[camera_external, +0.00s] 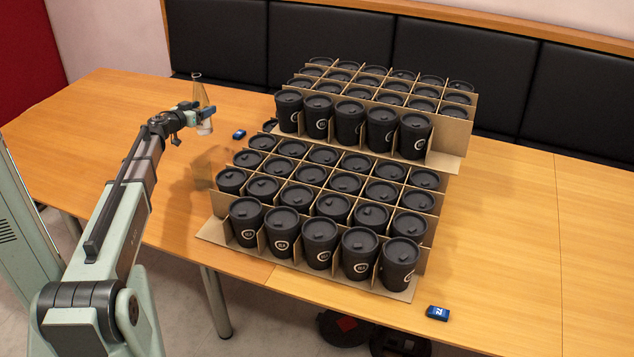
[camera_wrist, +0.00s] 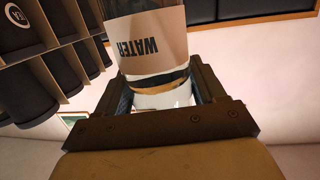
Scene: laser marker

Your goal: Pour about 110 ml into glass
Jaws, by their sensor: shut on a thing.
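My gripper (camera_external: 204,112) is shut on a clear bottle (camera_external: 199,92) above the left part of the table. In the external view the bottle's narrow neck points up, with a slight tilt. In the wrist view my gripper's fingers (camera_wrist: 163,92) stand on both sides of the bottle (camera_wrist: 150,50), whose tan label reads WATER and appears upside down. The water level cannot be made out. I cannot clearly identify the glass in either view. A faint, see-through brownish shape (camera_external: 208,166) stands left of the cup crates; I cannot tell what it is.
Cardboard crates (camera_external: 432,230) of black lidded cups fill the table's middle, with a further crate (camera_external: 450,133) stacked at the back. Small blue objects lie on the table at left (camera_external: 239,134) and front right (camera_external: 437,313). The table (camera_external: 510,230) is clear on the right.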

